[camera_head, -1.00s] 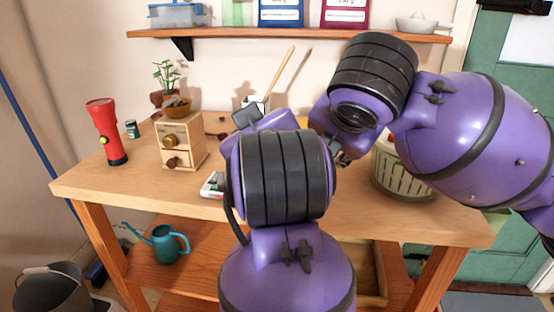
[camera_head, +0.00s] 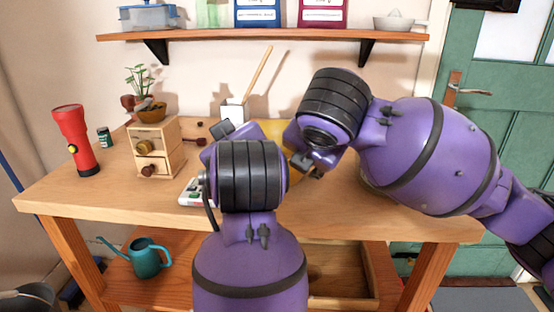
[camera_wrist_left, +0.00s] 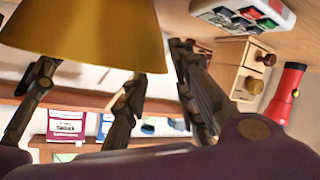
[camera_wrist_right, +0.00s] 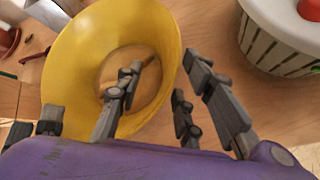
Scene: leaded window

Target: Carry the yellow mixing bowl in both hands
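The yellow mixing bowl (camera_head: 273,131) shows only in part in the head view, between my two wrists above the table. In the right wrist view I look into the upright bowl (camera_wrist_right: 78,62); in the left wrist view its outer wall (camera_wrist_left: 85,30) fills the upper left. My right gripper (camera_wrist_right: 160,85) is open at the rim, with fingers over the bowl's inside and others outside it. My left gripper (camera_wrist_left: 155,65) is open, with two fingers running behind the rim and one beside the outer wall. Finger contact with the bowl is unclear.
A white slatted basket (camera_wrist_right: 285,45) stands close to my right gripper. A small drawer box (camera_head: 158,150), a red flashlight (camera_head: 76,140) and a plant (camera_head: 143,85) stand at the table's left. A paint set (camera_head: 194,192) lies beside my left wrist. A shelf (camera_head: 270,37) hangs behind.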

